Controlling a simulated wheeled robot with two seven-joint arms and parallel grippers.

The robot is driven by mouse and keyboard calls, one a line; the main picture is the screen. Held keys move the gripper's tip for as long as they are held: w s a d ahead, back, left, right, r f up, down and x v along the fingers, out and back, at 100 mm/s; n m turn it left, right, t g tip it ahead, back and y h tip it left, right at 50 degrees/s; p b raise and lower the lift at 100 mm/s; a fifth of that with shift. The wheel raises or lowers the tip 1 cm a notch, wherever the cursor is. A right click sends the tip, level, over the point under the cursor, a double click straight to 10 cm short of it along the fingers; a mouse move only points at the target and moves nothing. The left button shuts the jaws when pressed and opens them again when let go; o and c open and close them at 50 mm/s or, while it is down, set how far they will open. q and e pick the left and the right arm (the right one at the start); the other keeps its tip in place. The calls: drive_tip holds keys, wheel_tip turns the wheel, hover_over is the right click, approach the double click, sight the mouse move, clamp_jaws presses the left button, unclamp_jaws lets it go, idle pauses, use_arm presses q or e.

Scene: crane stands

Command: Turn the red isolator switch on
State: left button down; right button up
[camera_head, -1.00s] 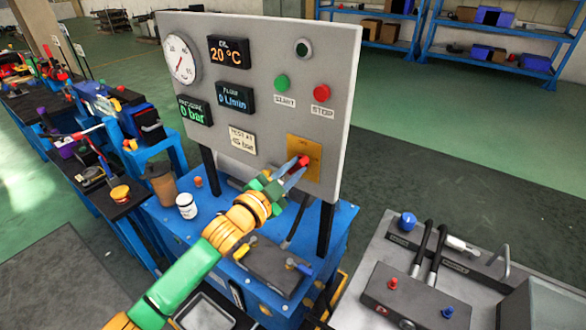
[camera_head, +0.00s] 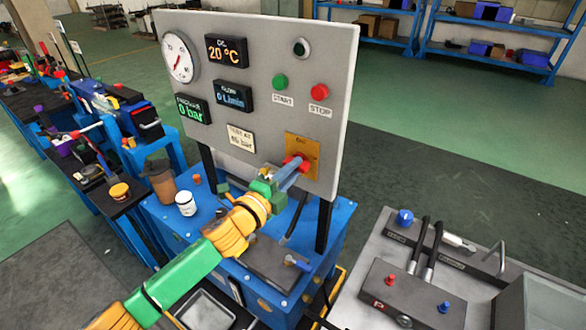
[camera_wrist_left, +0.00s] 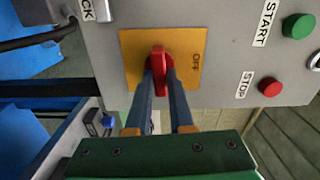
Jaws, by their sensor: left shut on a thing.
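The red isolator switch (camera_head: 298,162) sits on a yellow plate (camera_head: 309,149) low on the right of the grey panel. In the left wrist view the red handle (camera_wrist_left: 158,62) stands upright on the yellow plate (camera_wrist_left: 132,45), beside the word OFF. My left gripper (camera_head: 291,170) reaches the switch from the front. In the left wrist view its two fingers (camera_wrist_left: 161,80) lie one on each side of the red handle, shut on it. The lower part of the handle is between the fingers. My right gripper is not in view.
A green START button (camera_head: 280,82) and a red STOP button (camera_head: 319,92) are above the switch. A gauge (camera_head: 180,57) and several displays fill the panel's left. A white jar (camera_head: 185,203) stands on the blue bench below. A grey bench (camera_head: 350,285) is at the right.

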use_arm(q)
drive_tip(key=shift+f+m, duration=0.1)
drive_tip(key=shift+m, duration=0.4)
drive_tip(key=c, duration=0.8)
unclamp_jaws()
drive_tip(key=v, duration=0.7)
drive_tip(key=shift+b, duration=0.35)
drive_tip(key=shift+f, duration=0.1)
